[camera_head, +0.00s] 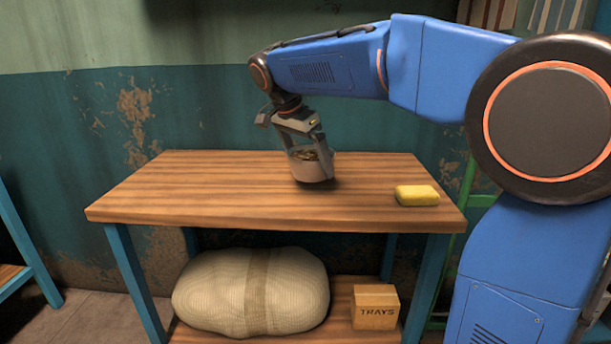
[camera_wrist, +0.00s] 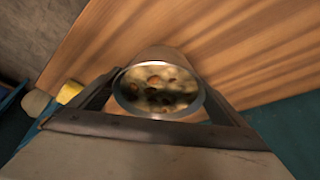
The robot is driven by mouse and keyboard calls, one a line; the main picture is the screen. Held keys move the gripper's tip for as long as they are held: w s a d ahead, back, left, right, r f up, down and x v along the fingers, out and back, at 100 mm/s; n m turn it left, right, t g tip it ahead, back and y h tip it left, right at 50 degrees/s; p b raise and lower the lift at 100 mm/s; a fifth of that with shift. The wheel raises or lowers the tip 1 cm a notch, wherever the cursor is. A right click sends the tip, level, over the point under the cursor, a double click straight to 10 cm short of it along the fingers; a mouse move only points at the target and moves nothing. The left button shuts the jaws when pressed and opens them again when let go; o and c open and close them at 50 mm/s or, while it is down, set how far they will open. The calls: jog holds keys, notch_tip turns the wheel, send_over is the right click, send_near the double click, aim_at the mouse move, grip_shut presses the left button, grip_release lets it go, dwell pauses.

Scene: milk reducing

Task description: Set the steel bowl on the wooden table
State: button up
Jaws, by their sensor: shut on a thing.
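The steel bowl (camera_head: 312,170) is upright at the middle of the wooden table (camera_head: 200,190). I cannot tell whether its base touches the tabletop or hangs just above it. My gripper (camera_head: 307,150) points down and is shut on the bowl, with a finger on each side. In the wrist view the bowl (camera_wrist: 158,90) shows its round bright rim between the two fingers, with pale and brown lumpy contents inside. The wooden table (camera_wrist: 250,50) fills the area behind it.
A yellow block (camera_head: 417,195) lies near the table's right front edge; it also shows in the wrist view (camera_wrist: 70,91). A large wrapped sack (camera_head: 250,292) and a box marked TRAYS (camera_head: 375,307) sit on the lower shelf. The left half of the tabletop is clear.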

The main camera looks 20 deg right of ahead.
aim_at(308, 175)
jog(key=shift+f, duration=2.15)
jog(key=o, duration=1.1)
jog(key=shift+f, duration=0.15)
jog(key=v, duration=1.2)
jog(key=shift+s, duration=0.1)
